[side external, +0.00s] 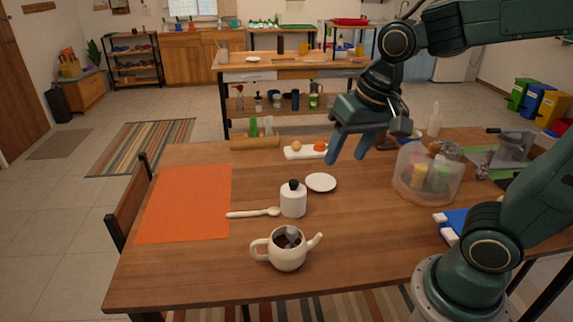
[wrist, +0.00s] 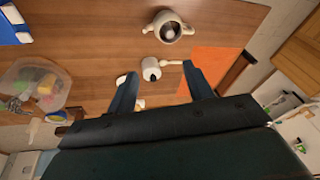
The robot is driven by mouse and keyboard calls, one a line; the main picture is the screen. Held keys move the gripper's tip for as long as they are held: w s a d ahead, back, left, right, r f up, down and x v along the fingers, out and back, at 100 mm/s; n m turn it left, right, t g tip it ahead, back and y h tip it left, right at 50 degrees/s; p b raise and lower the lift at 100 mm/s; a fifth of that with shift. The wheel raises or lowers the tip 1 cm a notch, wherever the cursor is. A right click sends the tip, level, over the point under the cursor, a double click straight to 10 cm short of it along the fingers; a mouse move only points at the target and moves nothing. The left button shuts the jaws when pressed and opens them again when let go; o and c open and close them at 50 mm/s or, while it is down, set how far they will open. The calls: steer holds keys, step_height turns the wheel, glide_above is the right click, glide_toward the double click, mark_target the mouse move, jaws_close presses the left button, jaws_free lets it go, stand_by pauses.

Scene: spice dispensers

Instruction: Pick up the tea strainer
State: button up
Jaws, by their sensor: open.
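A cream teapot (side external: 285,257) stands open-topped near the front of the table, and it also shows at the top of the wrist view (wrist: 160,25). A small grey metallic thing (side external: 292,234), which looks like the tea strainer, sits in its dark opening. It shows as a pale round shape in the wrist view (wrist: 169,31), and its lower part is hidden. My gripper (side external: 347,157) is open and empty, high above the table and behind the teapot. Its two blue fingers (wrist: 160,71) are spread apart in the wrist view.
A white jar with a black knob (side external: 293,202) stands behind the teapot, beside a wooden spoon (side external: 250,213). A white saucer (side external: 321,183) lies farther back. An orange mat (side external: 187,203) is at left. A clear container of bottles (side external: 428,175) stands right.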

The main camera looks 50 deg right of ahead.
steer(key=w+a+f+m+g, duration=0.1)
steer(key=w+f+m+g, duration=0.2)
steer(key=w+f+m, duration=0.4)
steer(key=shift+w+a+f+m, duration=0.3)
steer(key=shift+w+a+f, duration=0.05)
steer(key=shift+w+f, duration=1.6)
glide_above(292, 229)
steer(key=shift+f, duration=4.2)
steer(key=shift+f, duration=2.6)
jaws_close()
steer(key=shift+r, duration=0.1)
